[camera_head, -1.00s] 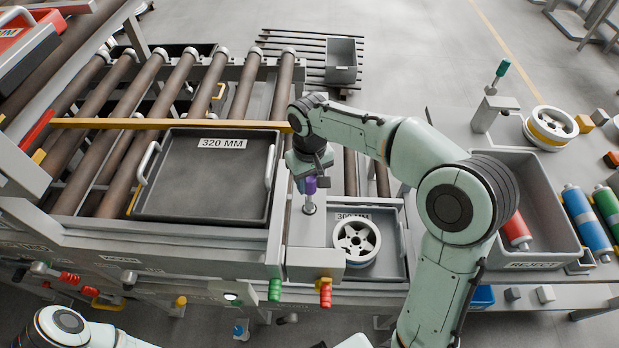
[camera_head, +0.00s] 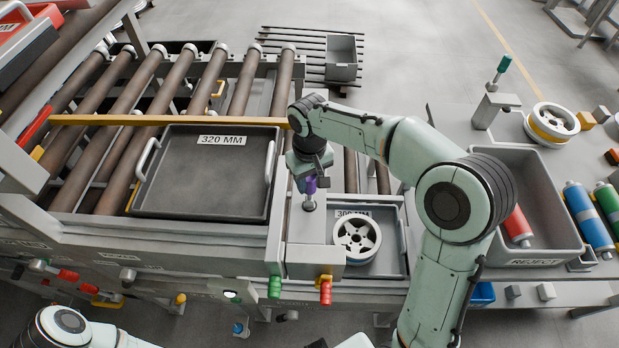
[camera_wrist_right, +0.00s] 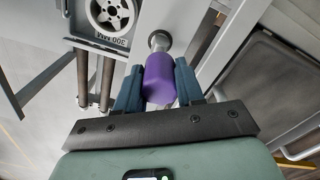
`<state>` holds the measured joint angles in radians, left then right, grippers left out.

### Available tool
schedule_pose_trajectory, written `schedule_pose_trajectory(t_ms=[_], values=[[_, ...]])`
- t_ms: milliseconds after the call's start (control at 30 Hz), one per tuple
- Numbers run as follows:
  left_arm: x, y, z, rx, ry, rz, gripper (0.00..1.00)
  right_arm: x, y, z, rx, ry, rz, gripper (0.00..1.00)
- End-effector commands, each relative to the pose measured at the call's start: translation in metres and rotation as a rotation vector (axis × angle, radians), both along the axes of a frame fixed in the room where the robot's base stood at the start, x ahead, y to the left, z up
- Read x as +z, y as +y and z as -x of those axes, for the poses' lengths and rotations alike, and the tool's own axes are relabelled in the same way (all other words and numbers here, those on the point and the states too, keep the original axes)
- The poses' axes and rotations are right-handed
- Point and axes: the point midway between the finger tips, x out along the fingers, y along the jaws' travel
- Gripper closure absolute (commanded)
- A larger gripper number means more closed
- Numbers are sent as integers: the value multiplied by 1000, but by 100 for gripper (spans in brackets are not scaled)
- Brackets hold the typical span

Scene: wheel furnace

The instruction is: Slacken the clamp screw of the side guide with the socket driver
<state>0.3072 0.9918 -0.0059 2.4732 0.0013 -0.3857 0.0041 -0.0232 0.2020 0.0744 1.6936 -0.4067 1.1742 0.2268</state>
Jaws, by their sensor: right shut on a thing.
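The socket driver has a purple handle (camera_head: 311,184) and stands upright over a grey plate beside the large tray. My right gripper (camera_head: 308,178) is shut on the purple handle from above. In the right wrist view the purple handle (camera_wrist_right: 160,80) sits between the two dark blue fingers. The driver's metal end (camera_wrist_right: 160,42) reaches a round grey seat on the plate; the clamp screw itself is hidden there. The yellow side guide bar (camera_head: 170,121) runs across the rollers behind the tray. My left gripper is not in view; only part of the left arm shows at bottom left.
A dark tray marked 320 MM (camera_head: 205,180) lies on the rollers left of the driver. A wheel (camera_head: 357,240) lies in the 300 MM tray to its right. A grey REJECT bin (camera_head: 545,225) and several coloured cylinders are farther right. Green and red handles hang below the plate.

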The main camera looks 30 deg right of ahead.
Motion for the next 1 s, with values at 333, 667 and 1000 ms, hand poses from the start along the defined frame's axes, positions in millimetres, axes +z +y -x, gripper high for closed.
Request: schedule_pose_trajectory(t_ms=[333, 667, 1000], values=[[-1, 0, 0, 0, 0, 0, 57, -1, 0, 0, 0, -1, 0, 33], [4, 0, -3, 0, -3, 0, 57, 23, 0, -2, 0, -6, -1, 33], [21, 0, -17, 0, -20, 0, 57, 100, 1, -2, 1, -8, -1, 33]])
